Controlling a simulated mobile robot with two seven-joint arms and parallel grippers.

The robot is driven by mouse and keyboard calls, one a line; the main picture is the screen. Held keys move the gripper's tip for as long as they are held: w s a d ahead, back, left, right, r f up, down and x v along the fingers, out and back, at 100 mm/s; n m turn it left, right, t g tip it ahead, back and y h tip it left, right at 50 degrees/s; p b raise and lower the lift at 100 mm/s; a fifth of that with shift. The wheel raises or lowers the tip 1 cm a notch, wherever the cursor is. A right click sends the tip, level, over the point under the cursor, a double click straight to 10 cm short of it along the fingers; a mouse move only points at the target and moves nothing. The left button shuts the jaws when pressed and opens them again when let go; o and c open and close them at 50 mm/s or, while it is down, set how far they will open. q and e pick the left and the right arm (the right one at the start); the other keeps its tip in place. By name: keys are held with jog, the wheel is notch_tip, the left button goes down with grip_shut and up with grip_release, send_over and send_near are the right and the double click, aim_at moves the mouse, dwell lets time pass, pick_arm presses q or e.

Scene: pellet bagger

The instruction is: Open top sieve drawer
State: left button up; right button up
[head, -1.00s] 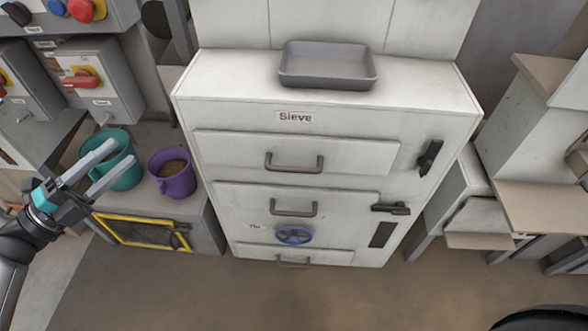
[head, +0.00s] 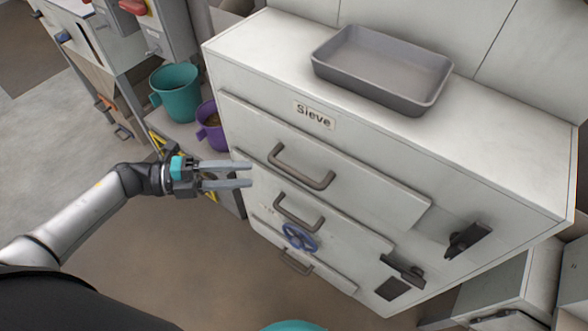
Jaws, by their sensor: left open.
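The white sieve cabinet (head: 420,185) stands in front of me with a "Sieve" label (head: 314,115) on its front. The top drawer (head: 365,188) looks shut and has a dark bar handle (head: 301,167). A dark latch lever (head: 467,240) sits to the right of this drawer. My left gripper (head: 250,174) is open and empty, left of the top handle in the picture, with its fingers pointing right toward the cabinet front. It overlaps the left edge of the drawers in view; I see no contact with a handle. My right gripper is not in view.
A grey tray (head: 383,66) rests on the cabinet top. Lower are a second drawer handle (head: 298,213), a second latch (head: 402,270), a blue handwheel (head: 299,238) and a bottom handle (head: 296,262). Teal (head: 176,93) and purple (head: 211,128) buckets stand at left. Open floor lies in front.

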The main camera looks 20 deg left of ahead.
aim_at(292, 170)
pick_arm(q)
jog(key=shift+x, duration=5.5)
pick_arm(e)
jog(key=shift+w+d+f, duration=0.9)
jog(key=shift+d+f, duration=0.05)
pick_arm(q)
grip_shut()
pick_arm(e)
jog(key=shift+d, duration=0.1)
pick_arm(q)
jog(key=shift+a, duration=0.1)
